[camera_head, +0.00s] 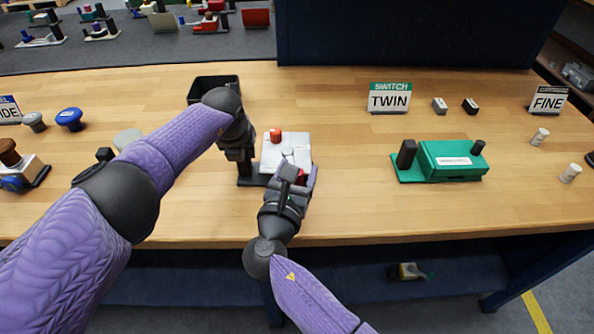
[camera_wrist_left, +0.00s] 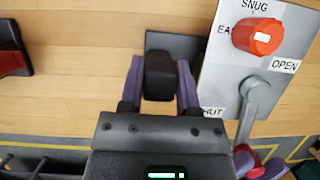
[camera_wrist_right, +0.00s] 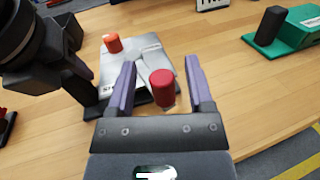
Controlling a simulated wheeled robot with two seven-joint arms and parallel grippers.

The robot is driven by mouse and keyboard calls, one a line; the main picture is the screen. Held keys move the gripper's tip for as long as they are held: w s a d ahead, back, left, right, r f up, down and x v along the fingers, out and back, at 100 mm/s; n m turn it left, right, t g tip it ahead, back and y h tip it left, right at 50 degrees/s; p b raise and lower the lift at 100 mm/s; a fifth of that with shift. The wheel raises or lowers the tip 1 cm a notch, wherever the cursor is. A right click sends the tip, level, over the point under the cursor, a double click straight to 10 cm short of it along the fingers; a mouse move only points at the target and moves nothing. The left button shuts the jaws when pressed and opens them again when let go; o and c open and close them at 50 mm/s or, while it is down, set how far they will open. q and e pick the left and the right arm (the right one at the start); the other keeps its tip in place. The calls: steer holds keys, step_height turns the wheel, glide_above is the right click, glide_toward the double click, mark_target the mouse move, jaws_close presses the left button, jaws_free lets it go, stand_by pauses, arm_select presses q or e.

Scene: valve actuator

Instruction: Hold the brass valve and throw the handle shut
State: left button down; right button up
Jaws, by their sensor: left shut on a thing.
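The valve unit has a pale grey plate (camera_head: 272,155) on a dark base, with an orange-red knob (camera_wrist_left: 258,37); no brass colour shows. In the left wrist view, a grey lever (camera_wrist_left: 248,115) runs from its pivot toward the bottom, between the OPEN and SHUT labels. The lever ends in a red grip (camera_wrist_right: 162,88). My left gripper (camera_wrist_left: 160,68) is shut on a black post (camera_wrist_left: 158,80) beside the plate. My right gripper (camera_wrist_right: 160,68) is open, its fingers on either side of the red grip; contact is not visible.
A green unit (camera_head: 455,160) with black posts stands to the right, beyond clear wood. A black bin (camera_head: 213,82) stands behind my left wrist. Blue and grey knobs sit at the left. The table's front edge (camera_head: 400,238) is close to my right gripper.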

steer(key=shift+d, duration=0.15)
steer(key=w+d+n+y, duration=0.6)
steer(key=w+d+y, duration=0.15)
steer(key=y, duration=0.25)
steer(key=a+v, duration=0.1)
steer(key=v, duration=1)
steer(key=w+d+m+h, duration=0.1)
steer(key=d+m, duration=0.1)
steer(key=d, duration=0.2)
steer(key=w+d+m+h, duration=0.1)
steer(key=d+m+h, duration=0.1)
steer(key=d+m, duration=0.1)
steer(key=w+d+f+m+h, duration=0.1)
steer(key=w+d+m+h, duration=0.1)
steer(key=d, duration=0.4)
steer(key=shift+f+m, duration=0.1)
steer(key=shift+m, duration=0.4)
steer(key=d+m+g+h, duration=0.1)
steer(key=d+m+h, duration=0.2)
steer(key=d+m, duration=0.3)
steer(key=d, duration=0.3)
steer(key=shift+w+d+r+m, duration=0.35)
steer(key=shift+w+d+m, duration=0.05)
